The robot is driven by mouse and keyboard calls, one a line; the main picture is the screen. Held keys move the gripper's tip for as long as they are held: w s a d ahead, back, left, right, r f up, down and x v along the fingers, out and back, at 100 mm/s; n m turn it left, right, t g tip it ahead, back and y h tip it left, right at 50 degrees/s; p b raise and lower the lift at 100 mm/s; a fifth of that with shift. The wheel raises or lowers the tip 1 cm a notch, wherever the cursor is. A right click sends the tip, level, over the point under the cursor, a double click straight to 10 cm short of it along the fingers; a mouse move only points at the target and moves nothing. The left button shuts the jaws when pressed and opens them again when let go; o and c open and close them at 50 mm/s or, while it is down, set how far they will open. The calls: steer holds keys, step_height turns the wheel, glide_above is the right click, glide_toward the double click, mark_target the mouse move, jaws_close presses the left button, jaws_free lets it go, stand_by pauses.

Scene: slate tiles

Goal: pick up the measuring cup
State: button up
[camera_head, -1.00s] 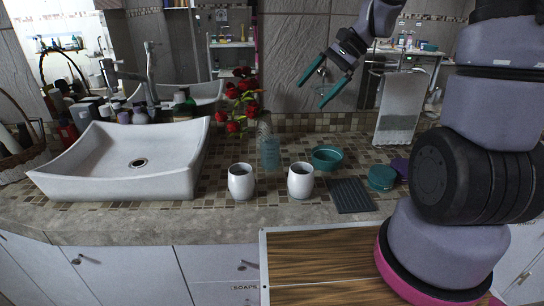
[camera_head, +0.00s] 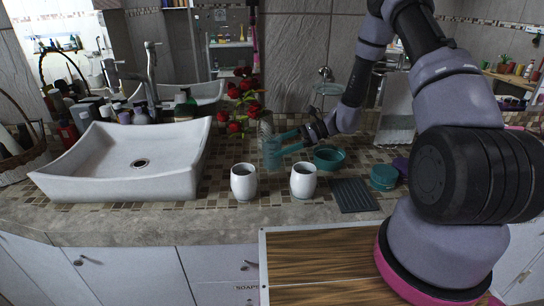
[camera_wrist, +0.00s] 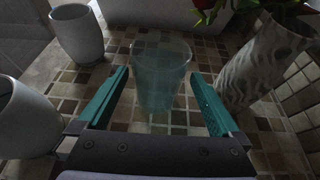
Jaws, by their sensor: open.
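The measuring cup is a clear, bluish see-through cup (camera_wrist: 160,85), upright on the tiled counter. In the head view the cup (camera_head: 270,157) is partly covered by my fingers. My gripper (camera_head: 277,150) is open, its teal fingers pointing left at the cup. In the wrist view my gripper (camera_wrist: 160,76) has one finger on each side of the cup, with a gap on both sides. I cannot tell exactly how deep the cup sits between the fingers.
Two white cups (camera_head: 243,182) (camera_head: 303,181) stand in front. A patterned vase (camera_wrist: 262,65) with red flowers (camera_head: 240,105) stands close by the measuring cup. A teal bowl (camera_head: 328,159), a dark ribbed mat (camera_head: 354,195) and a teal round container (camera_head: 383,177) lie right. A white sink (camera_head: 120,165) is left.

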mark_target(264, 154)
steer(key=x, duration=0.6)
steer(key=shift+a+f, duration=0.1)
steer(key=shift+f, duration=0.3)
steer(key=shift+c, duration=0.3)
steer(key=c, duration=1.5)
